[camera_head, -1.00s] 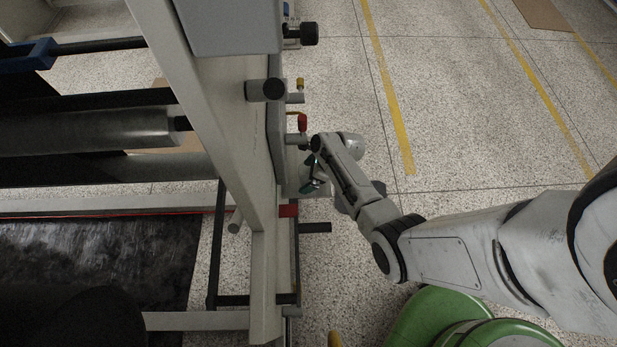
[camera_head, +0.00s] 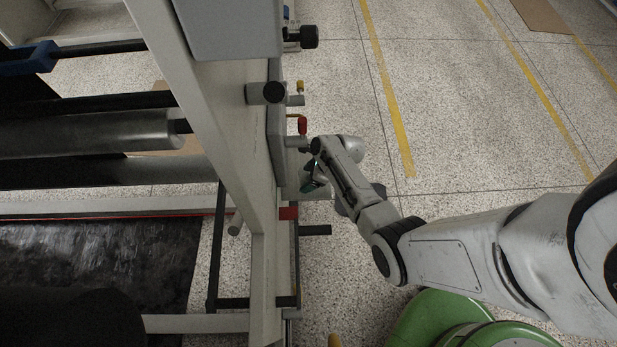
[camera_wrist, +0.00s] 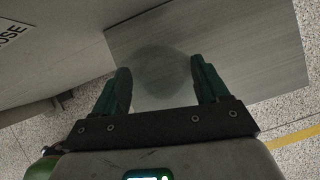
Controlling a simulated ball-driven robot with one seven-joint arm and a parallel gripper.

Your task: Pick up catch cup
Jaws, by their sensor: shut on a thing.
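The catch cup (camera_wrist: 163,72) shows in the wrist view as a round, see-through grey shape. It is between the two green fingers of my gripper (camera_wrist: 161,80), which is shut on it. A flat grey metal plate (camera_wrist: 235,45) lies behind the cup; I cannot tell whether the cup touches it. In the head view my gripper (camera_head: 311,178) is beside the side panel of the machine, below a small red-handled valve (camera_head: 302,125). The cup cannot be made out clearly there, as the gripper and wrist cover that spot.
The machine's pale frame (camera_head: 262,200) stands close on the left. A black knob (camera_head: 309,37), a yellow-topped fitting (camera_head: 299,88) and a dark rod (camera_head: 315,230) stick out toward my arm. The speckled floor (camera_head: 470,120) on the right is open.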

